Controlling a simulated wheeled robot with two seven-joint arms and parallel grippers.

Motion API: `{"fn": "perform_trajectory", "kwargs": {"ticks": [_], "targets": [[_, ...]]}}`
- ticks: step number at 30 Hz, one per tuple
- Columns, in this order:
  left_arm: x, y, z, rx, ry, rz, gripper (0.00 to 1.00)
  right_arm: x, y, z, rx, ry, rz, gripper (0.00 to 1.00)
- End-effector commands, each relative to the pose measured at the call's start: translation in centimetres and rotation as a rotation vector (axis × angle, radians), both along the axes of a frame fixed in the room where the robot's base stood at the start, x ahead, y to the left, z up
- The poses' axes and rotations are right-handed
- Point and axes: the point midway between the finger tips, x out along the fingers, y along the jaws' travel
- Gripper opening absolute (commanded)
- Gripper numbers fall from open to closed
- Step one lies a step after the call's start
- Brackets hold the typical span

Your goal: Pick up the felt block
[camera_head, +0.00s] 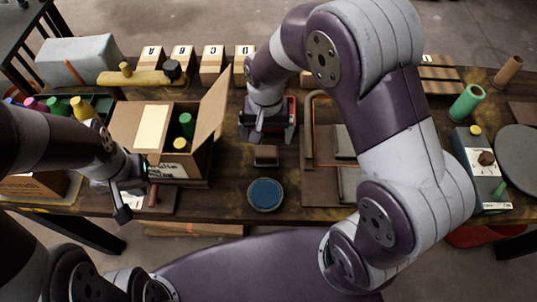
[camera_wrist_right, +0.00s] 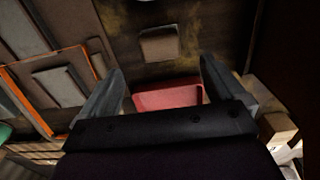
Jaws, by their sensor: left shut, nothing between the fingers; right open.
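A small brown block (camera_head: 265,155), which looks like the felt block, lies on the dark wooden table in front of my right gripper. It also shows in the right wrist view (camera_wrist_right: 159,44), beyond the fingertips and roughly centred between them. My right gripper (camera_head: 266,134) is open, pointing down close behind the block, with nothing held. In the wrist view its two fingers (camera_wrist_right: 162,70) stand wide apart. My left gripper (camera_head: 124,203) is shut and empty at the table's front left, beside the cardboard box.
A red container (camera_wrist_right: 168,96) sits by my right gripper. A blue round dish (camera_head: 265,194) lies in front of the block. An open cardboard box (camera_head: 203,137) with bottles stands left; an orange-edged tray (camera_head: 306,140) with grey pads lies right. Lettered boxes (camera_head: 212,62) stand behind.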

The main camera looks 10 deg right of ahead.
Motion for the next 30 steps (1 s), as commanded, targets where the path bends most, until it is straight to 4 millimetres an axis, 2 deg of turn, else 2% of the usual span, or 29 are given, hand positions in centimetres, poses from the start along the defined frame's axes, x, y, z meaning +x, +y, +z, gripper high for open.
{"fn": "perform_trajectory", "kwargs": {"ticks": [3, 8, 15, 23, 28, 29, 30], "targets": [[0.0, 0.0, -0.3, 0.000, 0.000, 0.000, 0.00, 0.0, 0.0, -2.4, 0.000, 0.001, 0.000, 0.96], [0.0, 0.0, -0.5, 0.000, 0.000, 0.000, 0.00, 0.0, 0.0, -4.3, 0.001, -0.001, 0.001, 0.96], [0.0, 0.0, -1.0, 0.000, 0.000, 0.000, 0.00, -0.2, 0.0, -8.4, 0.001, -0.001, 0.001, 0.96], [0.0, 0.0, -1.0, 0.000, 0.000, 0.000, 0.00, -0.1, 0.0, -8.9, 0.001, -0.004, 0.002, 0.96], [0.0, 0.0, -1.0, 0.000, 0.000, 0.000, 0.00, -0.1, 0.0, -8.8, 0.001, -0.004, 0.002, 0.44], [0.0, 0.0, -1.0, 0.000, 0.000, 0.000, 0.00, -0.1, 0.0, -8.8, 0.001, -0.004, 0.002, 0.36], [0.0, 0.0, -1.0, 0.000, 0.000, 0.000, 0.00, -0.1, 0.0, -8.8, 0.001, -0.004, 0.002, 0.36]]}}
